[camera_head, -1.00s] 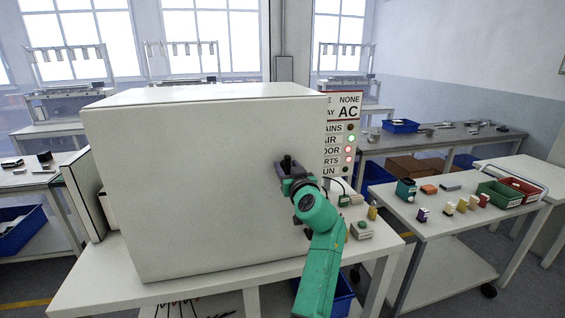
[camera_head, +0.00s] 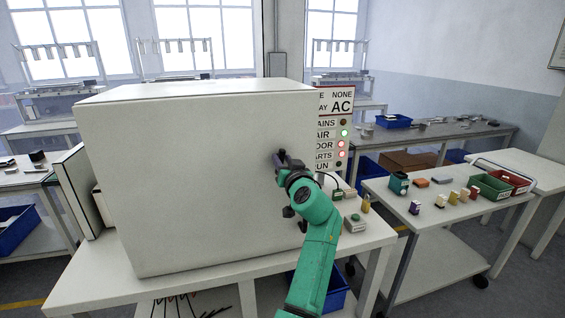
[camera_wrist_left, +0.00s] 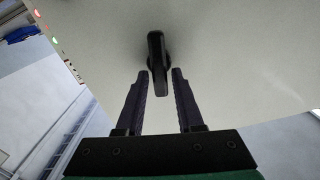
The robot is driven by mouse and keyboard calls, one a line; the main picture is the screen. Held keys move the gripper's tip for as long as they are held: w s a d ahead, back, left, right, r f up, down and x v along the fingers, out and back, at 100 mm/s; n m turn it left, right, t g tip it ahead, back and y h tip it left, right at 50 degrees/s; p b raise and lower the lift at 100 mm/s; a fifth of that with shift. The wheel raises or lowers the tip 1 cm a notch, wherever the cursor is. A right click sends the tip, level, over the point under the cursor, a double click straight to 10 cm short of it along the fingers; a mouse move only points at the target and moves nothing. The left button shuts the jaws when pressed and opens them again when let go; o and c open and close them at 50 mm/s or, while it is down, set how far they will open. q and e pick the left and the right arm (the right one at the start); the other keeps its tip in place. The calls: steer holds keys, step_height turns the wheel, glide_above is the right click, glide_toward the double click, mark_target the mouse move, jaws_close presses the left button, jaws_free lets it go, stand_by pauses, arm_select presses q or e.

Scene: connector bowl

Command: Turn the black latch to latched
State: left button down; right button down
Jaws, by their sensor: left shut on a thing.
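The black latch (camera_wrist_left: 157,62) is on the pale front of a large white cabinet (camera_head: 190,185). In the left wrist view it is a dark bar, running lengthwise up and down the picture between the fingers. My left gripper (camera_wrist_left: 162,76) has dark purple fingers, one on each side of the latch's near end, and is shut on it. In the head view the left gripper (camera_head: 280,160) is at the right part of the cabinet front, where it and my green arm partly hide the latch. My right gripper is not in view.
A panel with lit lamps (camera_head: 332,130) stands at the cabinet's right edge. A cart (camera_head: 440,225) holds small coloured parts and green and red bins. The area before the cabinet's left half is clear.

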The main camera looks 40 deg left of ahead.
arm_select(q)
steer(key=m, duration=0.3)
steer(key=shift+w+f+m, duration=0.1)
steer(key=shift+w+m, duration=0.05)
steer(key=shift+m, duration=0.25)
steer(key=m+p, duration=0.1)
steer(key=m, duration=0.3)
steer(key=m+p, duration=0.1)
steer(key=m, duration=0.3)
steer(key=m+p, duration=0.2)
steer(key=m, duration=0.1)
steer(key=shift+w+d+f+m, duration=0.2)
steer(key=shift+w+f+m, duration=0.05)
steer(key=shift+f+m, duration=0.15)
steer(key=c, duration=0.8)
jaws_free()
steer(key=shift+o, duration=0.2)
steer(key=b+v, duration=0.5)
steer(key=v, duration=0.9)
